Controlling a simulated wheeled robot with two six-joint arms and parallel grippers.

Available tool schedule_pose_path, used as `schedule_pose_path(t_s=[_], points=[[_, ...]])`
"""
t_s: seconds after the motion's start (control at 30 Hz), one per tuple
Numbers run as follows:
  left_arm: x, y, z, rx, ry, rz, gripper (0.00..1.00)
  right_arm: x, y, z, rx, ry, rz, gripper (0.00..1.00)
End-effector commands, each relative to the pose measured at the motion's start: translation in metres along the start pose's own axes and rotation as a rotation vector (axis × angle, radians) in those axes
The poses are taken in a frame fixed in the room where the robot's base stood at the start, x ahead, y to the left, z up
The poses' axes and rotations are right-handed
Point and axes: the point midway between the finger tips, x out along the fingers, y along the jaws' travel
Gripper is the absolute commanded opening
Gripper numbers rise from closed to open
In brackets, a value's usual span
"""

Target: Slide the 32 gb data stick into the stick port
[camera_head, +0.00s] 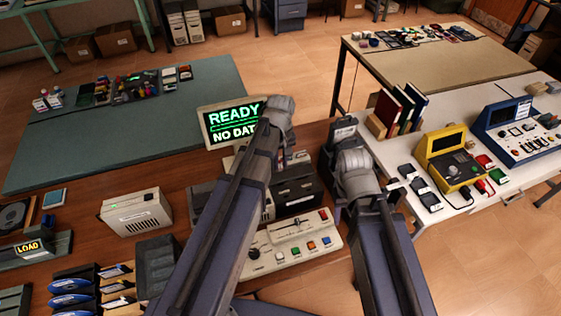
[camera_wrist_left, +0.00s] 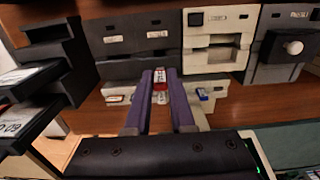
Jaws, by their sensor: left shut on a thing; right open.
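My left gripper (camera_wrist_left: 160,84) has its two purple fingers closed on a small red and white stick (camera_wrist_left: 160,87). The stick's label is too small to read. It is held in front of a black unit (camera_wrist_left: 130,62) with small labels; I cannot tell whether it touches anything. In the head view my left wrist hides the left fingertips and the stick. I cannot make out the stick port for certain. My right gripper (camera_head: 327,168) is open beside the black equipment, its fingers hard to see.
A screen (camera_head: 234,122) reads READY, NO DATA. A beige unit (camera_wrist_left: 225,60) with a slot stands beside the black unit. A white control panel (camera_head: 290,240) with sliders and buttons lies between my arms. A beige box (camera_head: 137,214) stands left. A yellow instrument (camera_head: 451,160) stands right.

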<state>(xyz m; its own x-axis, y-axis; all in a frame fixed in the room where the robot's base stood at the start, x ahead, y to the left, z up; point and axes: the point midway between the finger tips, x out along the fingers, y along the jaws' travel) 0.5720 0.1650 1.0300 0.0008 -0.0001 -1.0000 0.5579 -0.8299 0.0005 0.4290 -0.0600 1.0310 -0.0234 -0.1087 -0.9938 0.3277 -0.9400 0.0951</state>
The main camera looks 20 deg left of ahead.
Motion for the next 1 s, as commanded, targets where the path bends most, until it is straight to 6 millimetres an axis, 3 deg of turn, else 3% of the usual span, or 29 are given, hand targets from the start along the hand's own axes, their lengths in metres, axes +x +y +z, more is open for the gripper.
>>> schedule_pose_path(t_s=[0.37,0.8,1.0], points=[[0.008,0.000,0.000,-0.003,0.000,0.000,0.00,0.008,-0.001,-0.001,0.000,0.000,0.000,0.50],[0.049,0.000,0.000,-0.002,0.000,0.001,0.00,0.048,-0.005,-0.003,0.002,0.000,0.000,0.50],[0.057,0.000,0.000,-0.002,0.001,0.001,0.00,0.057,-0.005,-0.004,0.002,0.000,0.000,0.50]])
